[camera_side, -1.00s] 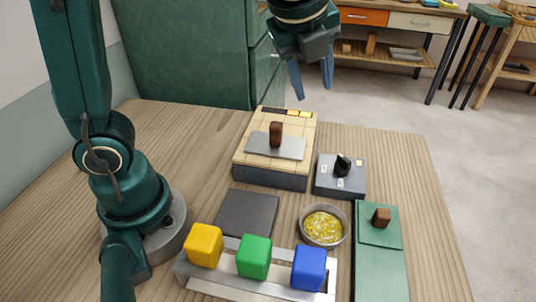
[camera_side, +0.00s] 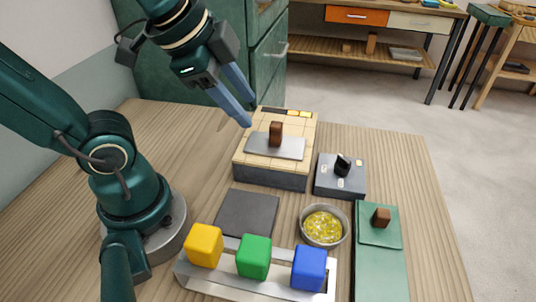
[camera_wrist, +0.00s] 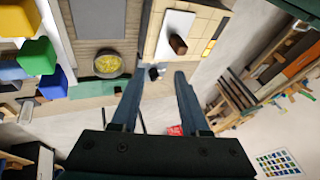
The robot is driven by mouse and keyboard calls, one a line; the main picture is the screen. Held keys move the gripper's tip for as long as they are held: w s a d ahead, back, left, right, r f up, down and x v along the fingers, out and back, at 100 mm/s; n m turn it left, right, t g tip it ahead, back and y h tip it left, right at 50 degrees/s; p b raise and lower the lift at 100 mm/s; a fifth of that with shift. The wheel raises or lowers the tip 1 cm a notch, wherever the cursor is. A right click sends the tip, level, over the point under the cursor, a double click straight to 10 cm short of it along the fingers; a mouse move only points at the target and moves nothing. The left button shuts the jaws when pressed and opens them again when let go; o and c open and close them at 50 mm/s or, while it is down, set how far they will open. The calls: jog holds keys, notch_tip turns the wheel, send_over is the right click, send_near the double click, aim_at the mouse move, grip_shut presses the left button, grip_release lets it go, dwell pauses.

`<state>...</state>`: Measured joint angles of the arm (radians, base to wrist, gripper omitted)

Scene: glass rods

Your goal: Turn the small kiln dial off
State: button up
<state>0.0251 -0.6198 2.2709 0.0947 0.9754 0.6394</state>
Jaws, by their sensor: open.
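The small kiln dial is a black knob (camera_side: 342,165) on a grey control box (camera_side: 340,184) with small white labels, right of the kiln. The kiln (camera_side: 272,178) is a low box with a tan brick top. A grey metal lid plate (camera_side: 262,145) with a brown handle (camera_side: 276,134) lies on it. My gripper (camera_side: 246,108) is open and empty, tilted, above the kiln's far left corner and apart from the dial. In the wrist view my gripper's two fingers (camera_wrist: 158,85) are spread, with the knob (camera_wrist: 155,74) small between and beyond them.
A bowl of yellow bits (camera_side: 323,226) stands in front of the control box. A green case (camera_side: 380,260) with a brown handle is at the right. Yellow (camera_side: 204,245), green (camera_side: 254,257) and blue (camera_side: 309,267) blocks sit on a metal rack in front. A dark square pad (camera_side: 247,213) lies left of the bowl.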

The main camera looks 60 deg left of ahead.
jog(key=shift+s+d+f+n+h, duration=0.15)
jog(key=shift+s+f+n, duration=0.25)
jog(key=shift+n, duration=1.2)
jog(key=shift+s+d+f+n+h, duration=0.1)
jog(key=shift+s+f+n, duration=0.3)
jog(key=shift+n, duration=1.2)
jog(key=shift+s+d+f+n+h, duration=0.15)
jog(key=shift+s+f+n, duration=0.25)
jog(key=shift+n, duration=1.2)
